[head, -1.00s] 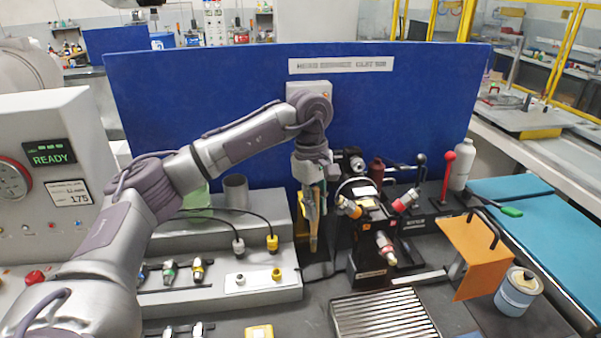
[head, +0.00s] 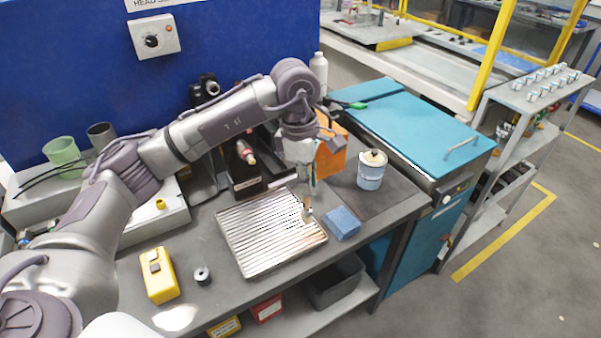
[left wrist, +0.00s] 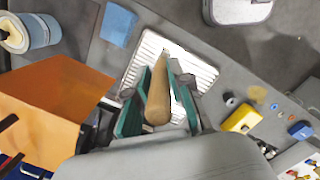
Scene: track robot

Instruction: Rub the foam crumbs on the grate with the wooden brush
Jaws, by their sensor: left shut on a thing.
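My left gripper (head: 304,188) is shut on the wooden brush (head: 307,211), which points down over the right part of the ribbed metal grate (head: 250,257). In the left wrist view the brush's tan handle (left wrist: 158,95) lies between the green-padded fingers, with the grate (left wrist: 205,72) behind it. The brush's lower end is at or just above the bars; I cannot tell if it touches. Foam crumbs are too small to make out clearly on the grate. My right gripper is not in view.
A blue sponge (head: 342,222) lies just right of the grate. A yellow box (head: 159,275) and a small dark ring (head: 202,275) lie to the left. The bench's front edge is close.

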